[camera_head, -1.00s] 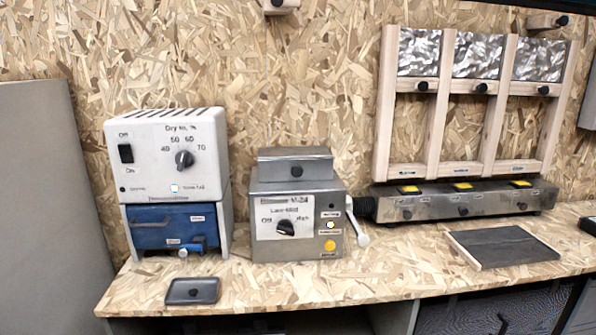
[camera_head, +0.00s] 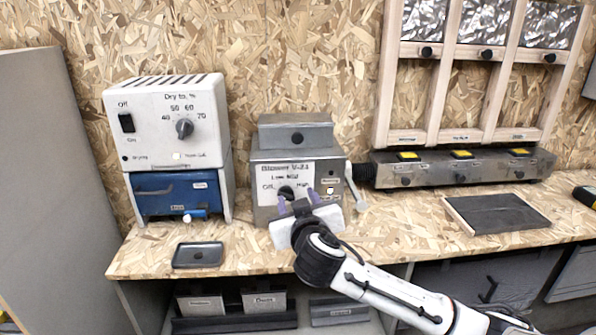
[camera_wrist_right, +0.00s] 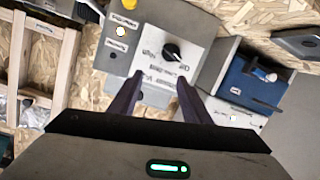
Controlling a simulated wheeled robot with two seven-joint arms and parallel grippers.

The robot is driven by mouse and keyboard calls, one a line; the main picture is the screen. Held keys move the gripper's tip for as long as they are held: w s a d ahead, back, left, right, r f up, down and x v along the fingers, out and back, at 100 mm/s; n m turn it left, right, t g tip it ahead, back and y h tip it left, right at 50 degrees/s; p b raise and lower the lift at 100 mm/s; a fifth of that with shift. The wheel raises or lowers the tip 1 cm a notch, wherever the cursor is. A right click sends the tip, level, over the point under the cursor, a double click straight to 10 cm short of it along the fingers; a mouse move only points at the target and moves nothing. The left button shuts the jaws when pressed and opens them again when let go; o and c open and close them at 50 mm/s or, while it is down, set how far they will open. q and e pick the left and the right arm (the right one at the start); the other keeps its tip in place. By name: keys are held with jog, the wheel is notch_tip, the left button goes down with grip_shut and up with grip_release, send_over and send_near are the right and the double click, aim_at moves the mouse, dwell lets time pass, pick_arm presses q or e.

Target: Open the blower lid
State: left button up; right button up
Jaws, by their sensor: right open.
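The blower (camera_head: 268,180) is a grey metal box on the bench, labelled "Blower V-21", with a dial. Its lid (camera_head: 296,133) is the grey top block with a black knob (camera_head: 297,138) on its front; it looks closed. A lever (camera_head: 355,190) sticks out at the blower's right side. My right gripper (camera_head: 296,200) is open and empty in front of the blower's lower front, below the lid. In the right wrist view its two dark fingers point at the blower front (camera_wrist_right: 178,50), with the dial (camera_wrist_right: 171,53) near them. My left gripper is not in view.
A white dryer (camera_head: 165,125) with a blue drawer (camera_head: 178,193) stands left of the blower. A small dark tray (camera_head: 198,255) lies on the bench front. A long grey unit with yellow buttons (camera_head: 460,168) and a dark board (camera_head: 497,213) are at the right.

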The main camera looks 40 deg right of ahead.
jog(key=m+t+h, duration=0.1)
jog(key=t+h, duration=0.1)
send_near(297, 139)
jog(key=s, duration=0.1)
jog(key=p+x, duration=0.1)
jog(key=x, duration=0.8)
jog(key=shift+w, duration=0.35)
jog(key=shift+a, duration=0.1)
grip_shut()
